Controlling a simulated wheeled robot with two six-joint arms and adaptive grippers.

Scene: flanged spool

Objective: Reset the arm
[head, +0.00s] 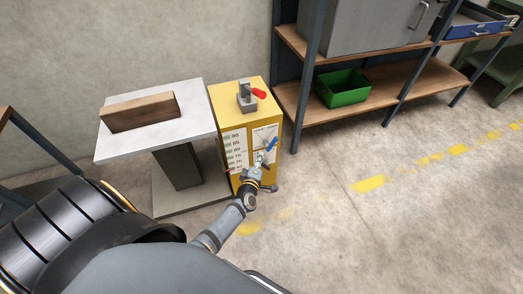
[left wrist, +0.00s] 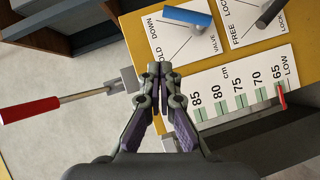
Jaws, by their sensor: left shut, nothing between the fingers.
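My left gripper (head: 262,166) is in front of the yellow cabinet (head: 218,96), near its front panel. In the left wrist view its fingers (left wrist: 160,70) are together with nothing between them. A blue lever (left wrist: 188,16) sits on a plate marked DOWN and VALVE; it also shows in the head view (head: 271,144). A dark lever (left wrist: 269,13) is on the plate marked FREE and LOCK. The scale (left wrist: 235,90) reads 65 to 85 cm, with a red pointer (left wrist: 282,96) near 65, by LOW. My right gripper is not in view.
A rod with a red handle (left wrist: 30,110) lies left of the fingers in the wrist view. A white-topped table (head: 190,125) with a wooden block (head: 140,111) stands left of the cabinet. A shelf with a green bin (head: 343,88) is at the right. The floor at right is clear.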

